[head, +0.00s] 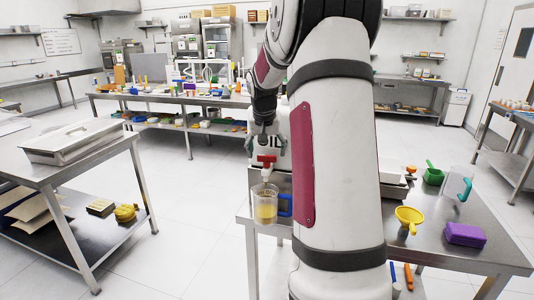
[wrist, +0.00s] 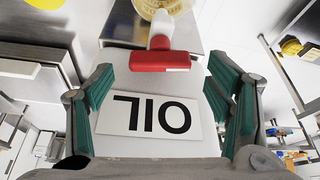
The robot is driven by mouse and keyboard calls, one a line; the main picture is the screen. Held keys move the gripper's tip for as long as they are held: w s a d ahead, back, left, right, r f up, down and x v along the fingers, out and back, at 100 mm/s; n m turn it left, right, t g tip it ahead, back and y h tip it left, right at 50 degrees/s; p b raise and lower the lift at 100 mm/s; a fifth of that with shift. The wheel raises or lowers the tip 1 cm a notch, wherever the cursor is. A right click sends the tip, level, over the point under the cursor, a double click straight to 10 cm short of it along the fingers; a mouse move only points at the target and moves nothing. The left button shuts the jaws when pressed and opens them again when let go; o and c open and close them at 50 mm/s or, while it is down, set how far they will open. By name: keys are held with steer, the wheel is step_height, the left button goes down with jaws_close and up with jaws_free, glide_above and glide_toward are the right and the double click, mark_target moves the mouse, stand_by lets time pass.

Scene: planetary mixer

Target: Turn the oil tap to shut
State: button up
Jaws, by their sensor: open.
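The oil tap has a red T-shaped handle (head: 266,159), its bar lying crosswise above the white spout. In the wrist view the red handle (wrist: 160,61) lies level between the fingertips, with a gap on each side. My gripper (head: 267,149) is open around the handle from above; its teal-padded fingers also show in the wrist view (wrist: 160,72). The white oil container with its OIL label (wrist: 150,116) is beneath the gripper, mostly hidden by my arm in the head view. A clear jug (head: 264,209) with yellow liquid and a blue handle stands under the spout.
The steel table (head: 447,250) holds a yellow funnel (head: 409,215), a purple box (head: 465,234), a green scoop (head: 433,176) and a clear jug with a teal handle (head: 458,183). A side table (head: 70,165) stands at left. Floor between the tables is clear.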

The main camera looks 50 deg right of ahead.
steer(key=shift+x, duration=0.9)
steer(key=c, duration=1.2)
steer(key=shift+o, duration=0.2)
steer(key=shift+w+f+m+b, duration=0.15)
steer(key=shift+m+b, duration=0.35)
steer(key=shift+b, duration=0.55)
steer(key=shift+m+g+h+b, duration=0.3)
steer(key=shift+m+b, duration=0.4)
steer(key=shift+b, duration=0.35)
steer(key=o, duration=1.2)
steer(key=shift+r, duration=0.25)
steer(key=shift+c, duration=0.2)
